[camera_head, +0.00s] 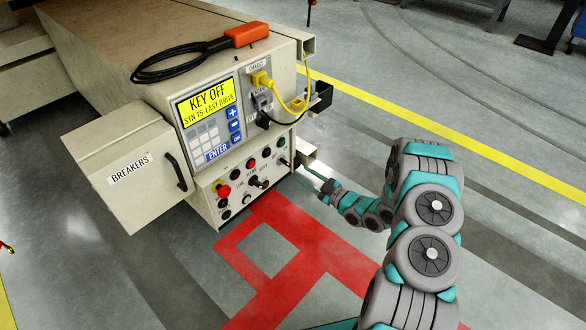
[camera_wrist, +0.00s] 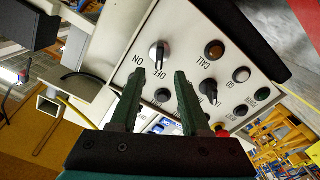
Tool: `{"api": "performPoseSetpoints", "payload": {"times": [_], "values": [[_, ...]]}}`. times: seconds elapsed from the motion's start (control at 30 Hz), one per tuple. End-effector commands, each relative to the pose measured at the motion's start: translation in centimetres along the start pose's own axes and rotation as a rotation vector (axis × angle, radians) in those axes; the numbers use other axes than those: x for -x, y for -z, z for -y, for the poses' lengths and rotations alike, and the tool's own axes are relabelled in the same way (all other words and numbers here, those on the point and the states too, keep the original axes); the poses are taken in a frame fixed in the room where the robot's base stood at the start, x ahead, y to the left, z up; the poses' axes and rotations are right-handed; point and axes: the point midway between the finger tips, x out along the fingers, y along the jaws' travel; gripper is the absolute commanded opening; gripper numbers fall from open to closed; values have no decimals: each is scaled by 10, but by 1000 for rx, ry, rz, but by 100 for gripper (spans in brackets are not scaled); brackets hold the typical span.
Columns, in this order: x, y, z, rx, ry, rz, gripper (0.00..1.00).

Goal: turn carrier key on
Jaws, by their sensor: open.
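The carrier's key switch (camera_wrist: 159,54) is a dark round knob with a silver bar, beside the printed words OFF and ON, in the wrist view. In the head view it seems to be the switch (camera_head: 283,162) at the right end of the button panel (camera_head: 233,205). The yellow screen (camera_head: 207,103) reads KEY OFF. My gripper (camera_wrist: 159,76) is open and empty, its two green fingers pointing at the panel with the key just beyond their tips. In the head view my gripper (camera_head: 308,172) is right of the panel. Contact with the key cannot be told.
Another black selector (camera_wrist: 209,89), a CALL button (camera_wrist: 214,50) and a red button (camera_wrist: 222,131) are near the fingers. The BREAKERS box (camera_head: 130,170) juts out left.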

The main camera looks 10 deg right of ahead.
Motion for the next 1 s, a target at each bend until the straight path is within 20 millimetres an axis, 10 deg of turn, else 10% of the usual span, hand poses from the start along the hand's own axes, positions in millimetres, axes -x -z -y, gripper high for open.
{"api": "performPoseSetpoints", "payload": {"times": [0.5,1.0], "values": [[-66,0,0,3,3,1,46],[-73,0,0,1,1,3,37]]}}
